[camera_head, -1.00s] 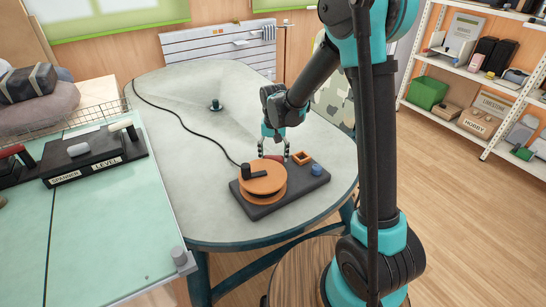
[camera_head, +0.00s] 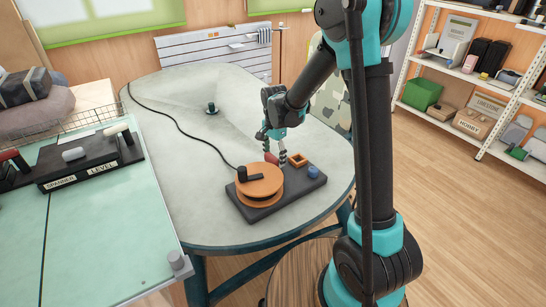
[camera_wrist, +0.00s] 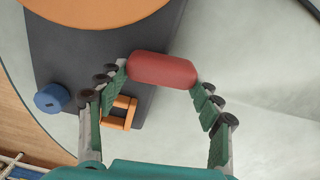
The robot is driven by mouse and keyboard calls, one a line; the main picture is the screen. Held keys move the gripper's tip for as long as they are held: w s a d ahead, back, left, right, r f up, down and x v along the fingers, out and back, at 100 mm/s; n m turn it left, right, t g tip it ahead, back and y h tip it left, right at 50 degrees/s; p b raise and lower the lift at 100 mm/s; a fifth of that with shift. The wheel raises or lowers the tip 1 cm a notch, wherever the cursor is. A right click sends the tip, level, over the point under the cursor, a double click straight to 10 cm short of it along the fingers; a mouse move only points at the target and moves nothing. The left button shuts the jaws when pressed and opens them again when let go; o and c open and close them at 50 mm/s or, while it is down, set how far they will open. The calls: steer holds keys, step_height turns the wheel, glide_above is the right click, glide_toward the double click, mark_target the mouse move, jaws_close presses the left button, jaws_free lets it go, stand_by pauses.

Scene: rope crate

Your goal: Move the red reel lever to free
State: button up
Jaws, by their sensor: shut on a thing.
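The reel unit has a dark base (camera_head: 262,210) on the grey-green table, with an orange reel (camera_head: 262,186) on top. Its red lever (camera_head: 270,158) shows just behind the reel as a red handle. In the wrist view the red lever (camera_wrist: 162,70) lies across between my fingertips, one at each end of it. My gripper (camera_head: 275,152) is shut on the red lever. The lever's foot is hidden in both views.
On the base are an orange square frame (camera_head: 299,159) and a blue knob (camera_head: 313,172), close to my gripper. A black cable (camera_head: 176,122) runs from the reel across the table. A small dark fitting (camera_head: 211,109) stands further back. The table's back is mostly clear.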

steer(key=shift+d+m, duration=0.1)
steer(key=shift+m, duration=0.4)
steer(key=o, duration=0.9)
step_height(320, 180, up, 12)
steer(key=shift+r, duration=0.1)
stand_by(0.3)
